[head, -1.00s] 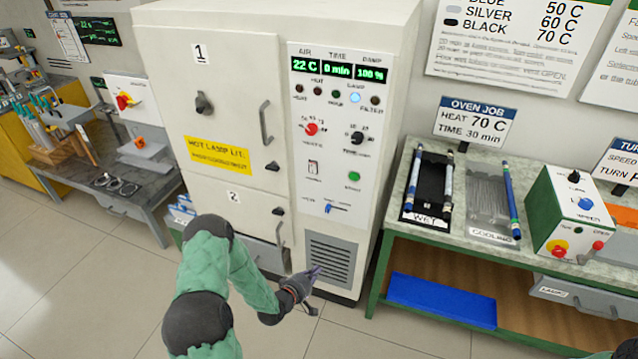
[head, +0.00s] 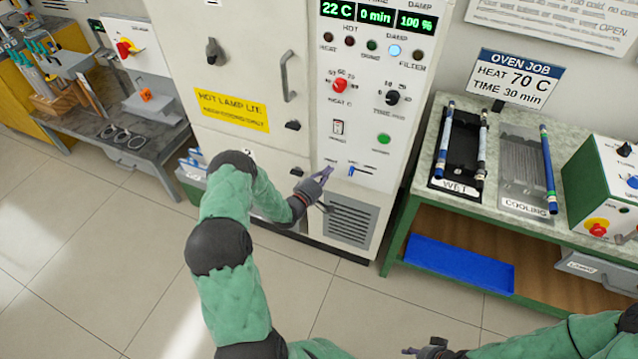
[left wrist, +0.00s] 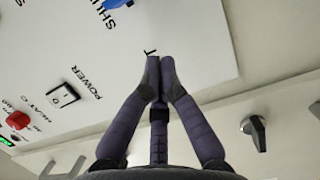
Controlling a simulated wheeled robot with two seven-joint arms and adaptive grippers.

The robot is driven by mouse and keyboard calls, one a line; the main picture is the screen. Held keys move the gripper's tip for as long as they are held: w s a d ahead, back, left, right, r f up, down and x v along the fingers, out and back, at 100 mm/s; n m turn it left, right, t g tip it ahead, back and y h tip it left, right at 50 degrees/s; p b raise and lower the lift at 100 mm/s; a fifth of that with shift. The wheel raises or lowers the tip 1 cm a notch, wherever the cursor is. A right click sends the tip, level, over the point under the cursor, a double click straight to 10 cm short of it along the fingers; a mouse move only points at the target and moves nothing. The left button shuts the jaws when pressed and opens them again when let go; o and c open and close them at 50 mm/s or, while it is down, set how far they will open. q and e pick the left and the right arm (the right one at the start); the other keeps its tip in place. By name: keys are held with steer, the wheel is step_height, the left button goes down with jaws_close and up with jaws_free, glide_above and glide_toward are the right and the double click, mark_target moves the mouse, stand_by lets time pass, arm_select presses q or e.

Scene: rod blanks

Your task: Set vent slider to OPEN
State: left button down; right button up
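The vent slider (head: 354,172) is a small blue knob on a slot low on the oven's white control panel (head: 362,120), above the grey grille. In the left wrist view its blue part (left wrist: 120,4) is cut off by the top edge, beside lettering that I can read only in part. My left gripper (head: 326,174) is just left of the slider in the head view, apart from it. In the left wrist view its purple fingers (left wrist: 160,62) are together with nothing between them. My right gripper (head: 412,351) is at the bottom edge, small and partly cut off.
The panel also carries a power switch (head: 338,127), a green button (head: 383,139), a red dial (head: 340,86) and a black dial (head: 392,97). The grille (head: 349,218) lies below. A bench (head: 440,196) with rod trays stands to the right. Floor in front is clear.

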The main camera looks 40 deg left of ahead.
mark_target(351, 171)
arm_select(q)
steer(key=d, duration=0.1)
steer(key=w+d, duration=0.1)
steer(key=d, duration=0.1)
steer(key=shift+w, duration=0.3)
steer(key=shift+w+d+b, duration=0.1)
steer(key=shift+d+b, duration=0.2)
steer(key=shift+d, duration=0.15)
steer(key=d, duration=0.2)
steer(key=w+d, duration=0.1)
steer(key=d, duration=0.3)
steer(key=shift+w+d+b, duration=0.3)
steer(key=shift+d+b, duration=0.05)
